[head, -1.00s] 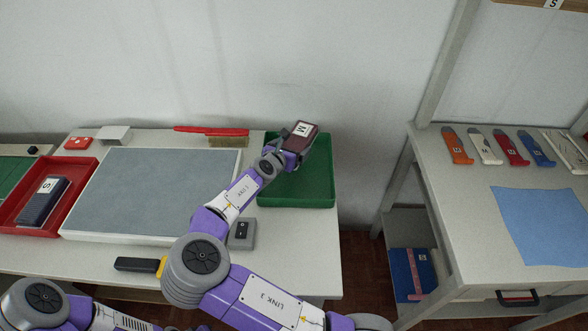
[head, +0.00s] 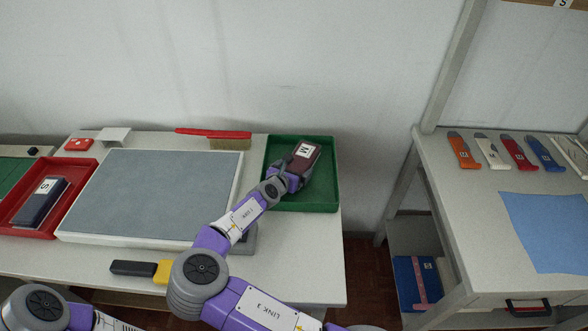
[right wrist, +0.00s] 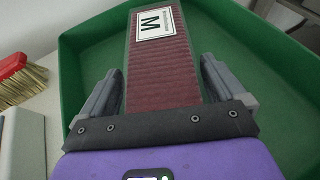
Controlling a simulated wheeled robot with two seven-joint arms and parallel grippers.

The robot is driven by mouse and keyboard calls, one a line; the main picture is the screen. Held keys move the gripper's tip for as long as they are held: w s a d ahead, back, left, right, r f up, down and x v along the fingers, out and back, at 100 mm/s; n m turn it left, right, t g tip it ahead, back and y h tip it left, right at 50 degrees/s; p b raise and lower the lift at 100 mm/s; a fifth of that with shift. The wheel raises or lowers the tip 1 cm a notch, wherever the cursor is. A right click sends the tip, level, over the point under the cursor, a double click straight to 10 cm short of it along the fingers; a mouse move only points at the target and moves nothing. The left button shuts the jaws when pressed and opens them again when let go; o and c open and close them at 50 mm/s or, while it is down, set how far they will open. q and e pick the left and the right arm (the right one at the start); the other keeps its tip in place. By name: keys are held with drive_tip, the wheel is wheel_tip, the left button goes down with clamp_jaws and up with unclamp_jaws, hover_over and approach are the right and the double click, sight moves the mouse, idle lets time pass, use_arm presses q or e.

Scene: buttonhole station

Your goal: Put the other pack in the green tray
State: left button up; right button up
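The maroon pack marked M (head: 303,160) is at the green tray (head: 325,208), within its outline in the head view. In the right wrist view the pack (right wrist: 160,65) lies between the two fingers (right wrist: 162,75), over the tray's green floor (right wrist: 265,70). I cannot tell whether the pack touches that floor. A dark pack marked S (head: 42,200) lies in the red tray (head: 15,225) at the left. My left gripper is out of view.
A grey mat (head: 150,195) fills the table's middle. A red-handled brush (head: 228,141) lies behind it, left of the green tray. A black-and-yellow tool (head: 140,268) lies at the front. A second table (head: 470,205) stands to the right, across a gap.

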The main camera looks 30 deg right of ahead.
drive_tip(key=shift+r, duration=0.1)
drive_tip(key=shift+a+r, duration=0.1)
drive_tip(key=shift+r, duration=0.05)
drive_tip(key=p+v, duration=0.3)
drive_tip(key=v, duration=0.7)
drive_tip(key=shift+s+a+r, duration=0.2)
drive_tip(key=shift+a+r, duration=0.05)
drive_tip(key=shift+s+a+r+p, duration=0.15)
drive_tip(key=shift+s+a+p, duration=0.2)
drive_tip(key=shift+a, duration=0.05)
